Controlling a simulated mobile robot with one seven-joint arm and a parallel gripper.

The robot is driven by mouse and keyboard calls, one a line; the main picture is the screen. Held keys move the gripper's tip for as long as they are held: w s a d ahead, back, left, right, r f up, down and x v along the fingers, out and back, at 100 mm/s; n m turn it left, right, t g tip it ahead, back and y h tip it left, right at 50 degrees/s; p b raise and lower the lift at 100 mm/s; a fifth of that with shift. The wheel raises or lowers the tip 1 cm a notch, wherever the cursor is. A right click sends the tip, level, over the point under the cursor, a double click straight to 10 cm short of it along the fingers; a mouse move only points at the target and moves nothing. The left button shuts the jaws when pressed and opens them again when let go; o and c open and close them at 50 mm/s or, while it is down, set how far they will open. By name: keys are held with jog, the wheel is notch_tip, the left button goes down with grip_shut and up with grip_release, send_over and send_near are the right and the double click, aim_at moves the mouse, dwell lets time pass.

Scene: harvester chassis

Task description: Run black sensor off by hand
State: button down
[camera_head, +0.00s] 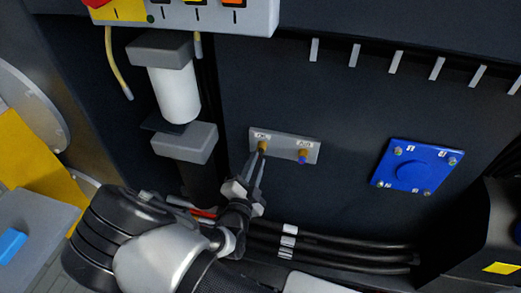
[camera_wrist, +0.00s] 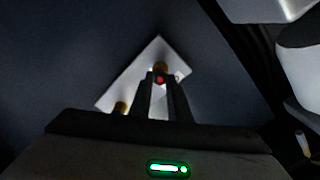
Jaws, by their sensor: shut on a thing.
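A small light-grey sensor plate (camera_head: 285,146) is fixed on the dark chassis wall, with two brass-coloured fittings on it. The right fitting (camera_head: 303,155) has a purple-blue end and stands free. My gripper (camera_head: 261,156) reaches up from below, its fingertips at the left fitting (camera_head: 263,145). The fingers are shut on what sits there, taken to be the black sensor; they hide most of it. In the wrist view, my gripper (camera_wrist: 160,84) closes around a small part with a red spot (camera_wrist: 160,79), in front of a brass fitting (camera_wrist: 159,67). The other brass fitting (camera_wrist: 120,107) is beside it.
A blue square plate (camera_head: 414,168) with corner bolts is to the right. A white filter cylinder (camera_head: 175,94) is at the left, below a switch panel (camera_head: 190,14). Black hoses (camera_head: 340,250) run along the bottom. Bare wall lies between the sensor plate and the blue plate.

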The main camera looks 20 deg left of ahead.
jog(key=c, duration=2.3)
grip_release()
grip_shut()
jog(key=shift+s, duration=0.15)
jog(key=s+d, duration=0.1)
jog(key=s, duration=0.9)
jog(key=shift+d, duration=0.1)
